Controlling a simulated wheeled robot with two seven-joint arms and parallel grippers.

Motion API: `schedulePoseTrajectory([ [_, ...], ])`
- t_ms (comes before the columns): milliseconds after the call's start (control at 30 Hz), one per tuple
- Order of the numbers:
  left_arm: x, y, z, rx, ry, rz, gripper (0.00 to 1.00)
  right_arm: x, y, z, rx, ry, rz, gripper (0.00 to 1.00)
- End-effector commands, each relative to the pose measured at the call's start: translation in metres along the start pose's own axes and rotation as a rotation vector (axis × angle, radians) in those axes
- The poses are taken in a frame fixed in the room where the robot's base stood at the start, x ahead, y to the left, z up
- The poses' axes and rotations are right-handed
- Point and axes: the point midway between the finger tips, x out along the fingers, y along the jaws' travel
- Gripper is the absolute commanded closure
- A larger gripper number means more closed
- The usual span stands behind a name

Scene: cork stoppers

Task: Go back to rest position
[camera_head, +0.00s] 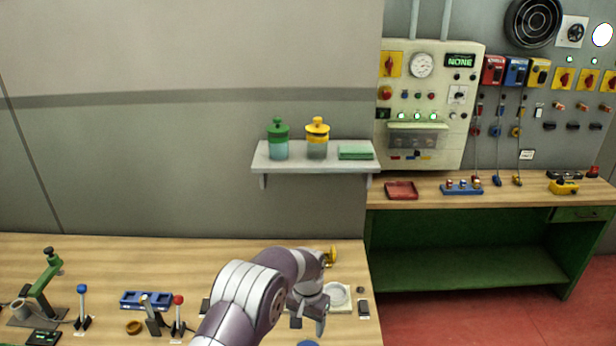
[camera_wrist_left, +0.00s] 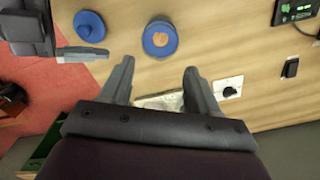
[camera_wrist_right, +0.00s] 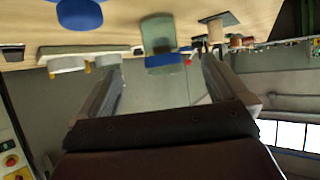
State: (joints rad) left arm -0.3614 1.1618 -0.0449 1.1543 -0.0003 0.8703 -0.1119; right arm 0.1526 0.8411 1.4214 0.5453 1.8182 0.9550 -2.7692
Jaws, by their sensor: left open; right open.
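My left gripper (camera_head: 308,321) is over the right end of the near wooden table in the head view. In the left wrist view its fingers (camera_wrist_left: 158,84) are apart with nothing between them. A blue-rimmed round jar (camera_wrist_left: 148,39) with a tan centre stands beyond the fingertips, apart from them. A blue lid with a knob (camera_wrist_left: 90,26) lies beside it. My right gripper is outside the head view. In the right wrist view its fingers (camera_wrist_right: 162,75) are open and empty; the glass jar (camera_wrist_right: 155,34) and blue lid (camera_wrist_right: 80,13) appear upside down beyond them.
A wall shelf (camera_head: 310,166) holds a green-lidded jar (camera_head: 278,140) and a yellow-lidded jar (camera_head: 317,138). A workbench (camera_head: 420,189) stands right, beyond red floor.

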Motion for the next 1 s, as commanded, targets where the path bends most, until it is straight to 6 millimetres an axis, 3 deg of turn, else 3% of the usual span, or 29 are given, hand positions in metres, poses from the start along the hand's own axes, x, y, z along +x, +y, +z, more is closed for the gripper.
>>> schedulePoseTrajectory([
  [133,-0.008,-0.013,0.013,-0.036,0.011,-0.001,0.39,-0.003,-0.003,-0.005,0.097,-0.076,-0.081,0.0],
  [267,-0.029,-0.041,0.062,-0.131,0.037,-0.004,0.39,-0.025,-0.018,-0.023,0.339,-0.35,-0.19,0.0],
  [367,-0.042,-0.056,0.121,-0.217,0.06,-0.009,0.39,-0.071,-0.039,-0.037,0.524,-0.622,-0.131,0.0],
  [500,-0.047,-0.06,0.21,-0.33,0.09,-0.016,0.39,-0.152,-0.072,-0.047,0.688,-0.867,0.141,0.0],
  [600,-0.043,-0.055,0.263,-0.392,0.105,-0.02,0.39,-0.196,-0.092,-0.047,0.751,-0.905,0.344,0.0],
  [700,-0.039,-0.048,0.298,-0.431,0.114,-0.023,0.39,-0.223,-0.107,-0.044,0.787,-0.892,0.476,0.0],
  [800,-0.037,-0.044,0.314,-0.45,0.118,-0.025,0.39,-0.235,-0.114,-0.042,0.805,-0.875,0.538,0.0],
  [1000,-0.038,-0.043,0.318,-0.453,0.117,-0.024,0.39,-0.239,-0.115,-0.043,0.814,-0.873,0.553,0.0],
])
